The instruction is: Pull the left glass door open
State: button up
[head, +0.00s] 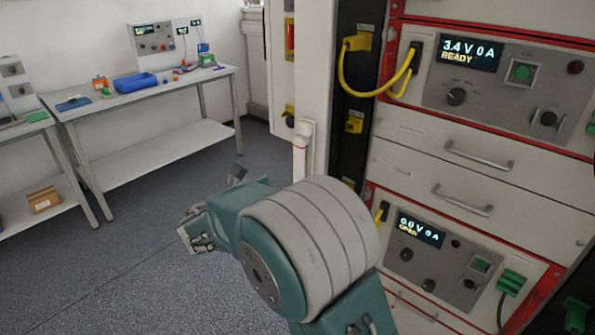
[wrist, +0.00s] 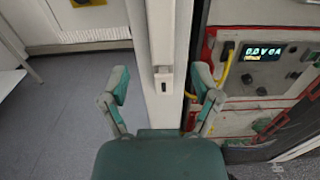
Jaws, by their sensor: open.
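The left door's white upright frame (head: 316,85) stands at the left side of the cabinet. A pale handle (head: 303,140) sticks out from it. In the wrist view the white frame (wrist: 160,35) runs upright through the middle, with a small latch-like handle part (wrist: 164,82) on it. My gripper (wrist: 162,76) is open, with one finger to each side of the frame at the handle's height in the picture. I see no clear contact; the depth gap cannot be told. In the head view my gripper is partly hidden by my own arm.
The cabinet's right side holds instrument panels with a display (head: 470,54) and drawers with handles (head: 478,155). A yellow cable (head: 375,90) loops at the cabinet's inner edge. A workbench (head: 150,98) stands at the back left. The grey floor (head: 130,235) between is clear.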

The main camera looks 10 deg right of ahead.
aim_at(297, 171)
jog(key=x, duration=0.9)
jog(key=shift+s+a, duration=0.1)
grip_shut()
